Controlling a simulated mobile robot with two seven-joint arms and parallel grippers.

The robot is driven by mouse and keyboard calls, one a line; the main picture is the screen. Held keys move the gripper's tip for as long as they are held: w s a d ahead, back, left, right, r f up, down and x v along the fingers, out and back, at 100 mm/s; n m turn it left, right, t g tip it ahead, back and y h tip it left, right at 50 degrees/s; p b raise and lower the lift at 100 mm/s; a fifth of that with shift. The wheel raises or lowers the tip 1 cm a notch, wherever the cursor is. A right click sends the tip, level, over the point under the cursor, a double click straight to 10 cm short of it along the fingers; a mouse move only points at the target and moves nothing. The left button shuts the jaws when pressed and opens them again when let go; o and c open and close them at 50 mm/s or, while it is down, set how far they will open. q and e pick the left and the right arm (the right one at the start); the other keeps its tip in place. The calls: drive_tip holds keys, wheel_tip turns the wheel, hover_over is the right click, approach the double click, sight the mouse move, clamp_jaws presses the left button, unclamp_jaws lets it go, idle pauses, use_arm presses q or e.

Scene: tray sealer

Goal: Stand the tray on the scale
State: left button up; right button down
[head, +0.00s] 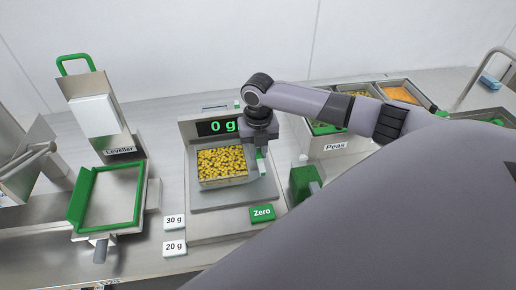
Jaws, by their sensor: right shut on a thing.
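The tray (222,182), filled with yellow pieces, is over the plate of the scale (238,197). I cannot tell whether its base touches the plate. The scale display (222,127) reads 0 g. My right gripper (262,160) is at the tray's right side, shut on its edge; the fingertips are partly hidden. My left gripper is not in view.
A leveller with a green frame (110,196) stands to the left. Labels reading 30 g (174,222) and 20 g (174,248) lie left of the scale's front. A green block (303,182) stands at the scale's right. Food bins (400,94) are behind my right arm.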

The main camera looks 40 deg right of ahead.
drive_tip(key=shift+p, duration=0.3)
idle(0.5)
drive_tip(key=c, duration=1)
unclamp_jaws()
drive_tip(key=c, duration=0.3)
drive_tip(key=shift+r, duration=3.5)
drive_tip(key=shift+s, duration=0.1)
